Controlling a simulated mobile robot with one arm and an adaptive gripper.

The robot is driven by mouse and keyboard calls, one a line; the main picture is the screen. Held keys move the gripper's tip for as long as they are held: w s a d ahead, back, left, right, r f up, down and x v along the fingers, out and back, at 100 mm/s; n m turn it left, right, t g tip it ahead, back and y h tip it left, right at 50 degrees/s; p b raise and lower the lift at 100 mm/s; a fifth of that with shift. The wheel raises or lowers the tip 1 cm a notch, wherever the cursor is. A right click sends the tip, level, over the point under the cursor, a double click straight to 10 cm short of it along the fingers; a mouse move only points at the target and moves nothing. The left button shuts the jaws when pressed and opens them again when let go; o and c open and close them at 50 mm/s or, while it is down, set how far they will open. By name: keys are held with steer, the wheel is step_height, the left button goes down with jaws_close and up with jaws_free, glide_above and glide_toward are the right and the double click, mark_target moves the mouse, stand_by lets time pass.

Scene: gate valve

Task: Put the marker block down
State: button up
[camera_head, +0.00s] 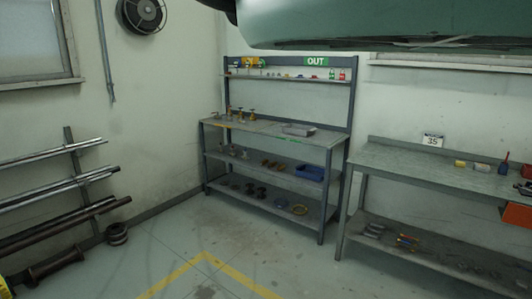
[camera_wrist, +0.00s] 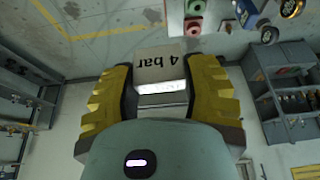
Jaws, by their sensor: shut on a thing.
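The marker block (camera_wrist: 160,66) is a pale block with "4 bar" in black, which reads upside down in the wrist view. My gripper (camera_wrist: 163,76) has yellow ridged fingers on both sides of the block and is shut on it. The lower part of the block is partly hidden by the fingers and gripper body. Neither the fingers nor the block can be made out in the head view.
A grey shelf bench (camera_head: 263,133) stands ahead, with a green "OUT" sign (camera_head: 316,61), brass valve parts and a grey tray (camera_head: 298,129) on top. A second bench (camera_head: 419,168) with a "35" card (camera_head: 433,140) stands right. Pipes (camera_head: 62,185) rack at left; open floor lies between.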

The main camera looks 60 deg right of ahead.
steer(key=s+r+p, duration=0.3)
steer(key=r+p, duration=2.8)
steer(key=r, duration=0.3)
steer(key=shift+s+r, duration=0.15)
steer(key=shift+r, duration=0.1)
